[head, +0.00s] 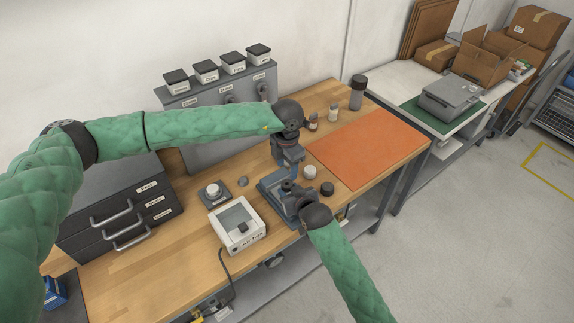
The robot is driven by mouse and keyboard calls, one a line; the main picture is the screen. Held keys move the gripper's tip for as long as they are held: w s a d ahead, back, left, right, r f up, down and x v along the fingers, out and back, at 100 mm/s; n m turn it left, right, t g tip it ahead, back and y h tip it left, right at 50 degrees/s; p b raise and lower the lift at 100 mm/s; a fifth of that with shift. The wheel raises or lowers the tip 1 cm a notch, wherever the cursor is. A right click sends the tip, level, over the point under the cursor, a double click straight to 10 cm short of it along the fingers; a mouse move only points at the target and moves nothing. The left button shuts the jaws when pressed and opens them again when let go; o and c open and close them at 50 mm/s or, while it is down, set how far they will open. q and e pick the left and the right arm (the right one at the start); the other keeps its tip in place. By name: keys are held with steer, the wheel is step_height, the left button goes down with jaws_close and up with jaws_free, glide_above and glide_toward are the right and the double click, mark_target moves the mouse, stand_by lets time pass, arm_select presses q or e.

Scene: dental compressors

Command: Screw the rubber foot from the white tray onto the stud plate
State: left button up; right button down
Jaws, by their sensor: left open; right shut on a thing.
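My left gripper (289,166) points down over the middle of the wooden bench, open. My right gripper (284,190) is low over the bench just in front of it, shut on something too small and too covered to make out. Blue-grey parts crowd this spot, and I cannot tell whether the stud plate is among them. A white box-like tray (226,243) with a grey recess and a small dark piece (243,228) stands left of my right gripper. I cannot tell whether that piece is a rubber foot.
A grey square base with a white knob (213,190) and a small grey disc (242,181) lie left of the grippers. A white-topped jar (309,172) and a dark disc (327,188) stand close right. Black drawers (122,219) are at left; the orange mat (367,147) is clear.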

mark_target(287, 183)
arm_select(q)
steer(key=shift+f, duration=3.95)
steer(key=c, duration=1)
steer(key=m, duration=0.6)
steer(key=shift+m, duration=0.3)
steer(key=o, duration=1.1)
